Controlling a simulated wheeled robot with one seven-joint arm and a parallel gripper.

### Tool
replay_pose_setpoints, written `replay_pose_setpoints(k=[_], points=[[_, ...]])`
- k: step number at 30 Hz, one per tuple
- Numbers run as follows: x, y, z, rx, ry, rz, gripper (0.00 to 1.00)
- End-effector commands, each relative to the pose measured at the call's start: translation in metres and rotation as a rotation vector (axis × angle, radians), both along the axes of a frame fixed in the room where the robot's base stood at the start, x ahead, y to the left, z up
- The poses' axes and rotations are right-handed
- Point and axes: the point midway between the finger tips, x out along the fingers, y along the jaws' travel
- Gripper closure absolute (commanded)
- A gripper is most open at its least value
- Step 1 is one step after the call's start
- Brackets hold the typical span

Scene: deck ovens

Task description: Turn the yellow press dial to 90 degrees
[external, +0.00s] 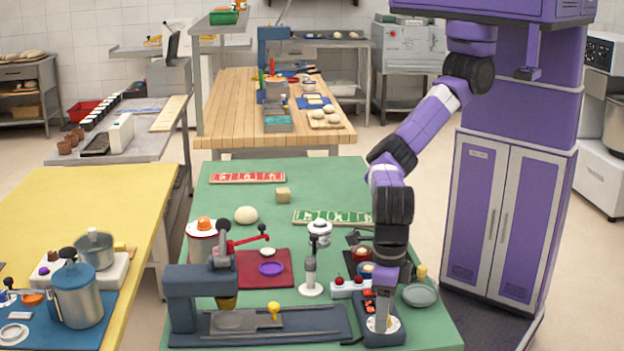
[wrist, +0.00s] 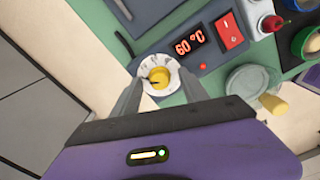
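The yellow press dial (wrist: 159,77) is a round knob on a white scale plate, with a dark pointer mark toward its lower left. It sits on a grey-blue control box (wrist: 160,42) whose red display (wrist: 189,42) reads 60 °C. My gripper (wrist: 162,80) is open, with one finger on each side of the knob and gaps visible between fingers and knob. In the external view my gripper (external: 382,316) points down over the control box (external: 366,334) at the front right of the green table; the white plate shows there, but the knob is mostly hidden.
A red rocker switch (wrist: 230,32) is beside the display. A grey round dish (external: 420,295) and a yellow-handled item (wrist: 273,104) are close by on the right. The dark press (external: 190,290) stands to the left on the green table (external: 330,170). Small cups and jars crowd behind the box.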

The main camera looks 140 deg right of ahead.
Motion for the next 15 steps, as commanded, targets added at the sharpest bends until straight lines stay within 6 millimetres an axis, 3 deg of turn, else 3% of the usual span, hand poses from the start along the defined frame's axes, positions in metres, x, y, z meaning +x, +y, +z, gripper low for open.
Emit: replay_pose_setpoints(k=[1, 8, 15], points=[[0.0000, 0.0001, 0.0000, 0.000, 0.000, 0.000, 0.56], [-0.0002, 0.0001, 0.0002, 0.000, 0.000, 0.000, 1.00], [-0.0004, 0.0004, 0.0008, 0.001, 0.001, -0.010, 1.00]])
